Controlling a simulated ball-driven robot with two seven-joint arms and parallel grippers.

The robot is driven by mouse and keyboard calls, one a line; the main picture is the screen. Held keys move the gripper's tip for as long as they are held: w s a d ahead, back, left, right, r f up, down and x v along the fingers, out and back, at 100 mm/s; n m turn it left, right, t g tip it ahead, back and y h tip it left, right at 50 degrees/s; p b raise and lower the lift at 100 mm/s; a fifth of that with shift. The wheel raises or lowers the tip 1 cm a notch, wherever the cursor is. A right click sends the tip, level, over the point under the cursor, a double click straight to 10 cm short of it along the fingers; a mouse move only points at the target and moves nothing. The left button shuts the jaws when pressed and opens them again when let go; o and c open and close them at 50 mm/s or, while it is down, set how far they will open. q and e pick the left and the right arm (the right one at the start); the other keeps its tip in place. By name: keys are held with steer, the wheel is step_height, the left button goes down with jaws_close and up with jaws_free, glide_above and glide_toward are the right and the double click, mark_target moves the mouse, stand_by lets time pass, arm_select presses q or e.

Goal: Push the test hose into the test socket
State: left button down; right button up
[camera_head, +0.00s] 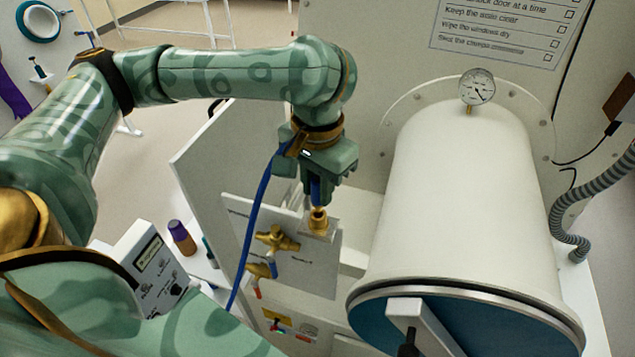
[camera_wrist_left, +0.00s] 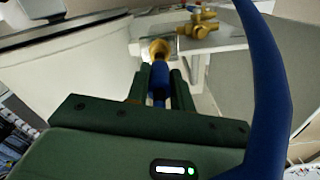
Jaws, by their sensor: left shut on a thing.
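The blue test hose (camera_head: 259,218) loops down from my left gripper (camera_head: 316,196) past the left of the white panel. In the left wrist view the fingers of my left gripper (camera_wrist_left: 157,92) are shut on the blue hose end (camera_wrist_left: 158,76). The brass test socket (camera_head: 318,219) stands on a small block on the panel, right under the gripper. It also shows in the wrist view as a brass ring (camera_wrist_left: 159,48) right ahead of the hose end. The hose end lines up with it and looks close or touching; I cannot tell whether it is inside. My right gripper is not in view.
Brass valves (camera_head: 276,239) sit on the panel left of the socket. A large white cylinder (camera_head: 455,200) with a gauge (camera_head: 477,87) stands close on the right. A meter box (camera_head: 150,265) and a purple-and-orange bottle (camera_head: 182,237) stand at the left.

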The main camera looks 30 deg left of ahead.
mark_target(317, 199)
arm_select(q)
steer(key=shift+f, duration=1.55)
stand_by(0.4)
steer(key=c, duration=1.1)
jaws_free()
steer(key=shift+c, duration=0.2)
step_height(317, 199, up, 16)
